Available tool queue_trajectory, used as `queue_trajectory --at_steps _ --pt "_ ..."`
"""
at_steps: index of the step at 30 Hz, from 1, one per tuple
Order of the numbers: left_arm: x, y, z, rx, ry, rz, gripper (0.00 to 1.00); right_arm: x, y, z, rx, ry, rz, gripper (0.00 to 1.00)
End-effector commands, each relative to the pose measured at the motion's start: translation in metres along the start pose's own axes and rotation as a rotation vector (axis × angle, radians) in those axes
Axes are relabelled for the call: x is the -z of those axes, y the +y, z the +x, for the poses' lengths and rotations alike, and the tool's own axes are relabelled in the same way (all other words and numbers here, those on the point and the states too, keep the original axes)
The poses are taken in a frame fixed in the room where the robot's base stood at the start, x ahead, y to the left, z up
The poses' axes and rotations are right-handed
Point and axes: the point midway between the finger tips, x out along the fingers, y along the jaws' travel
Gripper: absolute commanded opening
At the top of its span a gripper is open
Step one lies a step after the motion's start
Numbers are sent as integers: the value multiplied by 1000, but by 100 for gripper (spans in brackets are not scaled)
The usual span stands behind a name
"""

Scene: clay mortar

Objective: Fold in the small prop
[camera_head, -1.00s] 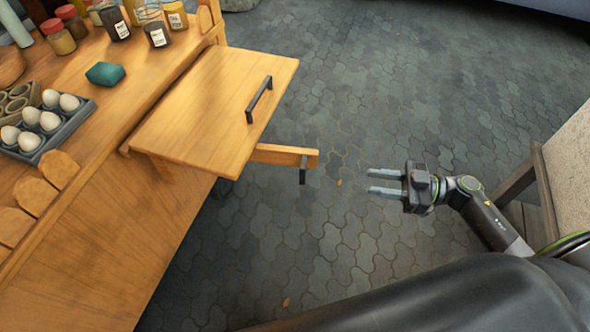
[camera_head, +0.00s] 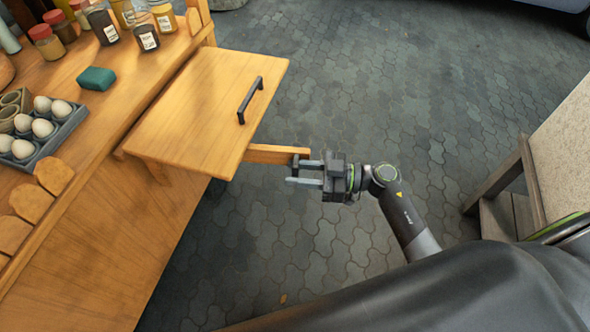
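The small prop (camera_head: 268,153) is a wooden bar sticking out to the right from under the hinged wooden flap (camera_head: 205,95). The flap is level and has a dark bar handle on top. The prop's dark end handle (camera_head: 296,160) is partly hidden by my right gripper. My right gripper (camera_head: 293,172) points left at the prop's outer end, its two grey fingers parted. The fingertips overlap the handle in the picture; I cannot tell whether they touch it. My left gripper is out of view.
The wooden counter holds a tray of eggs (camera_head: 45,137), a green block (camera_head: 96,79) and several jars (camera_head: 101,24). A pale-topped piece of furniture (camera_head: 565,150) stands at the right. The paved floor between is clear.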

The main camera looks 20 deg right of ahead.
Motion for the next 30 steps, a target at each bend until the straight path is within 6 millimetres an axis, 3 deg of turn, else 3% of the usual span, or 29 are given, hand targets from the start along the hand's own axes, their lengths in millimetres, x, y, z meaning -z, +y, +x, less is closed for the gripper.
queue_trajectory --at_steps 12,20,30 --pt "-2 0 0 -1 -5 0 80 0 0 11 0 0 -1 32" --pt "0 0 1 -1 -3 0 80 0 0 10 0 0 -1 0" --pt "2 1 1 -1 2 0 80 0 1 10 2 0 -1 0"
